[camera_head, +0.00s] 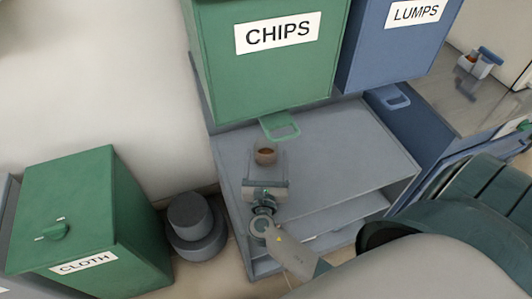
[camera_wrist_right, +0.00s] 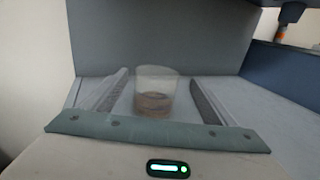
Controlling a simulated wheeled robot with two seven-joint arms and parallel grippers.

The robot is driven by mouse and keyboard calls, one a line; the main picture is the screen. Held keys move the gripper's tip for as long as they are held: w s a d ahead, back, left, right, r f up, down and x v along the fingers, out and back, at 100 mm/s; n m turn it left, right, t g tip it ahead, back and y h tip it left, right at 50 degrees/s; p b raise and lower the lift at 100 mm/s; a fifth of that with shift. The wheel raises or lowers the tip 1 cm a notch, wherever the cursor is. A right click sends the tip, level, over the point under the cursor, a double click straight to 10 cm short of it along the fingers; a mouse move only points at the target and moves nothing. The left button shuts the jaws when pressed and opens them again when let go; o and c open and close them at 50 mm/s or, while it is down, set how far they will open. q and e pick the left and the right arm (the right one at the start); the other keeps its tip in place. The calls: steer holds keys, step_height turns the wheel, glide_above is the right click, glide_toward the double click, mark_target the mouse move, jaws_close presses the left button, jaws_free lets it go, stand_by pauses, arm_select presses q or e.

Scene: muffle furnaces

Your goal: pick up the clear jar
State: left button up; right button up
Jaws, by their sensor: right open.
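The clear jar (camera_head: 265,152) stands upright on the grey shelf (camera_head: 340,150) below the green CHIPS bin. It holds something brown at its bottom. My right gripper (camera_head: 265,165) is open and reaches toward the jar from the front. In the right wrist view the jar (camera_wrist_right: 155,93) stands between the two spread fingers of my right gripper (camera_wrist_right: 158,95), with gaps showing on both sides. Whether the jar touches a finger is not visible, and it looks apart from them. My left gripper is out of view.
The green CHIPS bin (camera_head: 270,65) and blue LUMPS bin (camera_head: 395,50) hang just above and behind the jar. A green CLOTH bin (camera_head: 90,220) and dark round weights (camera_head: 193,225) stand at the left. The shelf right of the jar is clear.

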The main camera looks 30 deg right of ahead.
mark_target(266, 138)
steer(key=shift+p+x, duration=0.5)
steer(key=shift+x, duration=2.05)
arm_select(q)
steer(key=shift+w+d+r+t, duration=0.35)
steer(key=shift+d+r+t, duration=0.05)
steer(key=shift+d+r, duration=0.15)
arm_select(e)
steer(key=shift+w+a, duration=0.15)
steer(key=shift+a, duration=0.05)
steer(key=shift+c, duration=0.3)
steer(key=c, duration=1.1)
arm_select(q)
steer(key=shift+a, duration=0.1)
arm_select(e)
steer(key=shift+c, duration=0.2)
